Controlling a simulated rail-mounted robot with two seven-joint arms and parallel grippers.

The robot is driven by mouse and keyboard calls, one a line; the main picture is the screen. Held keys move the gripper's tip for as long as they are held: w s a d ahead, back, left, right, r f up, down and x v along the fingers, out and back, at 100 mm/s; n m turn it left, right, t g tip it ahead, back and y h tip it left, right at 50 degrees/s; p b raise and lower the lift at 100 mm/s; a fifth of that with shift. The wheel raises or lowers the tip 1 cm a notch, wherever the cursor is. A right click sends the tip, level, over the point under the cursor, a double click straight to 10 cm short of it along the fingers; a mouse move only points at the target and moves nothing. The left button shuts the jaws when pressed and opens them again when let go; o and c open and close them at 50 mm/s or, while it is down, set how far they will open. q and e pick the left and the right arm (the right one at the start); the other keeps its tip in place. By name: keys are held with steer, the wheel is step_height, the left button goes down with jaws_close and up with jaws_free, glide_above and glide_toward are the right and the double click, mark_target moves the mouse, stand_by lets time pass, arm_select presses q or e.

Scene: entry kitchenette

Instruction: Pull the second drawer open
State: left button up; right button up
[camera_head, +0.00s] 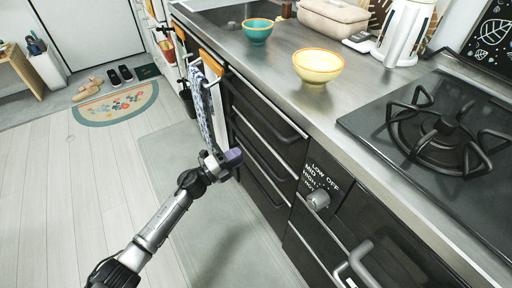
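A stack of black drawers with long bar handles is built into the counter front, right of the hanging towel. The top drawer (284,143) is shut. The second drawer (284,172), just below it, also looks shut, with its bar handle running along its upper part. My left gripper (232,158) comes from the lower left and is at the left end of the drawer stack, near the second drawer's height. Whether it touches the handle, and whether its fingers are open, I cannot tell. My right gripper is not in view.
A patterned towel (201,105) hangs just behind my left gripper. The stove (440,130) and its knob (318,200) are at right. A yellow bowl (318,67) and a teal bowl (257,31) stand on the counter (270,70). The floor mat (200,225) before the drawers is clear.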

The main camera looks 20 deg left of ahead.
arm_select(q)
steer(key=b+x, duration=0.2)
steer(key=x, duration=0.6)
steer(key=shift+a, duration=0.1)
steer(key=shift+c, duration=0.3)
jaws_close()
